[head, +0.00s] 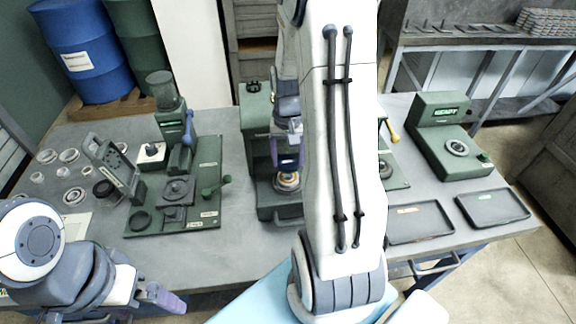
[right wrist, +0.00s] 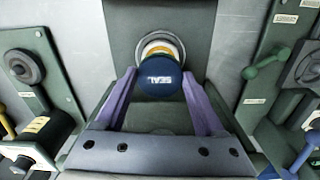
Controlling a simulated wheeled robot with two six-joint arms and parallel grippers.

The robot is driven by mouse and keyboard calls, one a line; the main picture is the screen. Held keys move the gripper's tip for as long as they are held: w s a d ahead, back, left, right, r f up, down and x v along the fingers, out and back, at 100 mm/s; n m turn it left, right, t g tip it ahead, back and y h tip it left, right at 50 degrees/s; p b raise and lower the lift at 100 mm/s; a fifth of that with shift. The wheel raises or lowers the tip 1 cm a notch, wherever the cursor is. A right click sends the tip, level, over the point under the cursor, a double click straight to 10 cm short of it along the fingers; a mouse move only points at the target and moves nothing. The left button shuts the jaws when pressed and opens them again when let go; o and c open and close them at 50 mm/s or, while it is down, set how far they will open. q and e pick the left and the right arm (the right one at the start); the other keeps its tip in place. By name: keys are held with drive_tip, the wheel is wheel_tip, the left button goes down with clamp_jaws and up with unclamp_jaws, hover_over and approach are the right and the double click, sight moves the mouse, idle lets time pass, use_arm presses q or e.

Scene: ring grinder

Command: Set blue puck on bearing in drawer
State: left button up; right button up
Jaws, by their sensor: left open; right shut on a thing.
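The gap between puck and bearing is hard to judge. My left gripper (head: 166,298) is open and empty at the table's front left.
A green press station (head: 205,205) stands left of the drawer. Several rings and small parts lie at the table's left. Two dark trays (head: 420,222) and a green tester (head: 450,140) stand at the right. My right arm hides the middle.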

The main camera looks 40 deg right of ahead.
sight(288, 162)
wheel_tip(288, 162, down, 4)
drive_tip(key=shift+r+p, duration=0.25)
drive_tip(key=shift+p, duration=0.05)
drive_tip(key=shift+f, duration=0.25)
drive_tip(key=shift+f, duration=0.15)
drive_tip(key=o, duration=1.4)
drive_tip(key=shift+r, duration=0.2)
wheel_tip(288, 162, up, 12)
drive_tip(key=shift+f, duration=0.1)
